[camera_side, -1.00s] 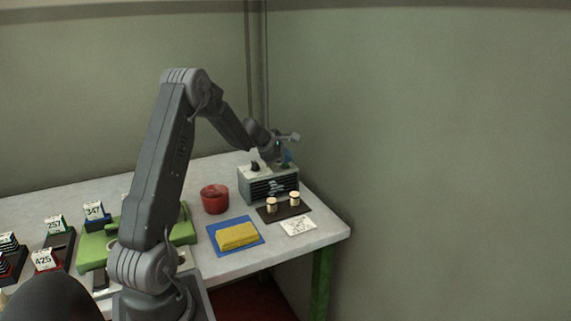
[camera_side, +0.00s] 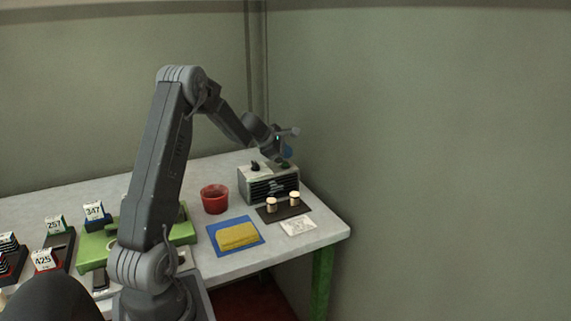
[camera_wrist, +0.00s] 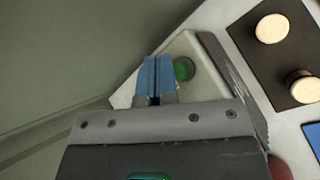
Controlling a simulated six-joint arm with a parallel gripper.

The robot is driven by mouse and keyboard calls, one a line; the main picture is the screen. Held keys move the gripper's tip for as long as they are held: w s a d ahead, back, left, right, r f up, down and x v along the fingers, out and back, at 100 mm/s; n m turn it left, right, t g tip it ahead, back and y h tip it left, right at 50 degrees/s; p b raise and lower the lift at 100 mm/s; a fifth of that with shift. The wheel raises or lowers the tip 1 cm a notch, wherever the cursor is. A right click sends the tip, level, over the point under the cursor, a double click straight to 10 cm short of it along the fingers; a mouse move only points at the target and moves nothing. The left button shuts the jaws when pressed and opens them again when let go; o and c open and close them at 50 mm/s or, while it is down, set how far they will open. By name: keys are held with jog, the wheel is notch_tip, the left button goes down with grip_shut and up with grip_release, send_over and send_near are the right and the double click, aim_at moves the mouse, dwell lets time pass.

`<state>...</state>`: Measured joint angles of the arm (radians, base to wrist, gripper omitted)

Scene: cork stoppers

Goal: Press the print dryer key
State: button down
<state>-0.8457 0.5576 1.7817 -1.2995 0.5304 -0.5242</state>
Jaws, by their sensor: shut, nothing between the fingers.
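The print dryer is a grey box (camera_side: 256,185) with dark vents on its front and a pale top, at the back right of the table. In the wrist view its pale top (camera_wrist: 190,44) carries a round green key (camera_wrist: 183,69). My gripper (camera_wrist: 157,60) has blue fingertips that are closed together and empty. In the wrist view the tips are just left of the green key, partly beside it. In the side view my gripper (camera_side: 287,152) is above the right part of the box top, apart from it.
A black knob (camera_side: 255,166) stands on the box top. In front are a dark mat (camera_side: 284,213) with two corks, a white card (camera_side: 298,226) and a yellow sponge (camera_side: 238,236) on a blue mat. A red pot (camera_side: 215,199) is to the left. A wall is close behind.

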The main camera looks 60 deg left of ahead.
aim_at(286, 164)
jog(key=shift+r, duration=2.55)
jog(key=s+d+r+m+g+h, duration=0.1)
jog(key=d+r+m, duration=0.25)
jog(key=d, duration=0.45)
jog(key=s+d+r+m+h, duration=0.1)
jog(key=d+r+m, duration=0.1)
jog(key=d+m, duration=0.5)
jog(key=s+d+r+m+g+h, duration=0.1)
jog(key=d+r+m, duration=0.15)
jog(key=d, duration=0.75)
jog(key=s+d+f+m+y, duration=0.1)
jog(key=s+d+m, duration=0.6)
jog(key=s, duration=0.3)
jog(key=s+d+f+m+g+y, duration=0.1)
jog(key=s+d+m, duration=0.7)
jog(key=s, duration=0.3)
jog(key=shift+s+d+f+g, duration=0.25)
jog(key=shift+d+f+g, duration=0.05)
jog(key=shift+d+f, duration=0.1)
